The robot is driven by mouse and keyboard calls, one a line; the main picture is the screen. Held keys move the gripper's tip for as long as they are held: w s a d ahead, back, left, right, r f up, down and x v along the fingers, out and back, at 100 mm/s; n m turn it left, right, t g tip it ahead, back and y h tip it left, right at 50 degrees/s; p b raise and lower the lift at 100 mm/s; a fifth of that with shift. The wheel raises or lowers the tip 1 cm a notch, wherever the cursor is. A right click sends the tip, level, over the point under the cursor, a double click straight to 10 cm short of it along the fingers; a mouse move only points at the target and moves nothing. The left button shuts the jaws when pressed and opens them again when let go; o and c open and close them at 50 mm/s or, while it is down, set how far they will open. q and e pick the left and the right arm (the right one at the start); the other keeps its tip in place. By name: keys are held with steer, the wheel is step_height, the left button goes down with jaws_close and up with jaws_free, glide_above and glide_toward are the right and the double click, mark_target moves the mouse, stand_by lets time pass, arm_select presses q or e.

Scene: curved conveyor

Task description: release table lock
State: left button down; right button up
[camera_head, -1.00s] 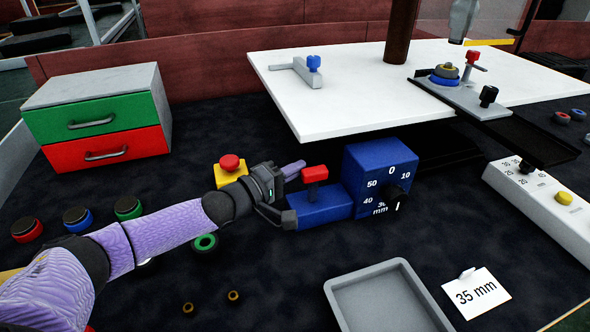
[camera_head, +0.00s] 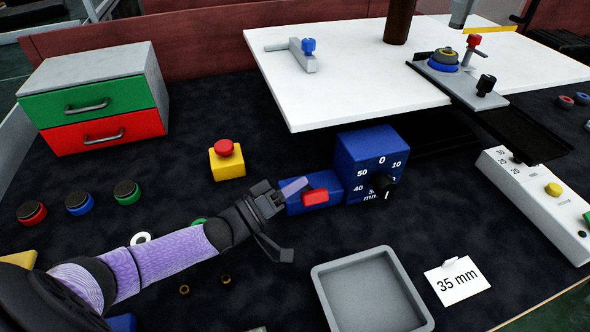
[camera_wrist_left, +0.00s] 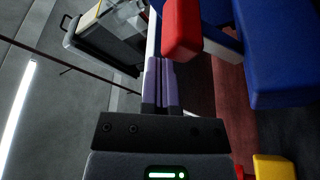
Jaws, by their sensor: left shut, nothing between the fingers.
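The lock is a blue block (camera_head: 332,184) with a red lever (camera_head: 315,197), joined to the left of a blue dial box (camera_head: 366,155) with a black knob and mm numbers. The red lever lies low against the block's front side. My left gripper (camera_head: 300,186) is shut and empty, with its purple fingers at the block's left end, beside the lever. In the left wrist view the shut fingers (camera_wrist_left: 160,82) point toward the red lever (camera_wrist_left: 182,30), very close to it; I cannot tell whether they touch. My right gripper is out of view.
A white table top (camera_head: 350,90) stands behind the dial box. A yellow box with a red button (camera_head: 227,160) is behind my left wrist. A grey tray (camera_head: 322,285) and a "35 mm" card (camera_head: 458,281) lie in front. A drawer unit (camera_head: 95,105) is at back left.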

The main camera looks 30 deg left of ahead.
arm_select(q)
steer(key=shift+s+d+f, duration=0.35)
steer(key=shift+d+f, duration=0.05)
steer(key=shift+f, duration=0.15)
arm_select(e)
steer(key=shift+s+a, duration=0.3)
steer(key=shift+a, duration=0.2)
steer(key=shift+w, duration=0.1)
arm_select(q)
step_height(320, 180, up, 10)
steer(key=p, duration=0.5)
steer(key=shift+p, duration=0.3)
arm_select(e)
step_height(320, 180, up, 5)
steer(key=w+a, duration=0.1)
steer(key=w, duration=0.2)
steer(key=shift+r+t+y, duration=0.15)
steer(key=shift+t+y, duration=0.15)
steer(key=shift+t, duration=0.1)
